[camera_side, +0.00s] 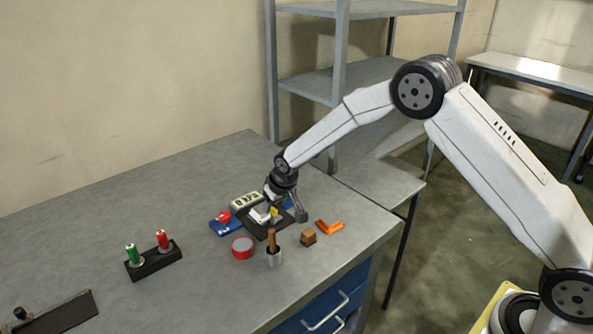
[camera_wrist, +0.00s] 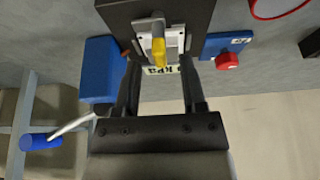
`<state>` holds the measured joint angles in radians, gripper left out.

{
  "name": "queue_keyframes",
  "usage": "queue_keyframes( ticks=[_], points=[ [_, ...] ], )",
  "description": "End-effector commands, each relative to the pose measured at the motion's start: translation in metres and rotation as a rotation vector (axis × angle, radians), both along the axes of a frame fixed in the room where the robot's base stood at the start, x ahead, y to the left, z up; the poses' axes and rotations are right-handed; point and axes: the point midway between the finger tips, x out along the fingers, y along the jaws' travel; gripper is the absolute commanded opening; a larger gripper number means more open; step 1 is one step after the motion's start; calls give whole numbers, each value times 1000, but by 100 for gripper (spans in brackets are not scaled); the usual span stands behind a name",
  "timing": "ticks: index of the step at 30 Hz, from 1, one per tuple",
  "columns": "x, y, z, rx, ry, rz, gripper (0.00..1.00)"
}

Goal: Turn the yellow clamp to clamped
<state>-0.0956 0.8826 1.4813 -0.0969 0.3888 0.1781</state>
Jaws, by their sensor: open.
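The yellow clamp (camera_wrist: 158,48) shows in the wrist view as a yellow piece with a grey end, on a white plate fixed to a dark base (camera_wrist: 186,12). In the side view the clamp (camera_side: 274,211) is a small yellow spot on the dark base (camera_side: 256,229), partly hidden by my gripper. My gripper (camera_wrist: 158,62) is open, its two fingers on either side of the clamp's yellow end in the wrist view. In the side view my gripper (camera_side: 286,214) is low over the base. I cannot tell whether the fingers touch the clamp.
A blue block with a red knob (camera_side: 223,218) stands left of the base.

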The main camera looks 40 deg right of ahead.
Motion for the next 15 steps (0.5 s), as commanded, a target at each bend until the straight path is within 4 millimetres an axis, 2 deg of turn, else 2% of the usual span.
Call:
queue_keyframes(
  ticks=[6,15],
  points=[
    [4,0,-11,0,0,0,53],
    [5,0,-12,0,-1,0,53]
  ],
)
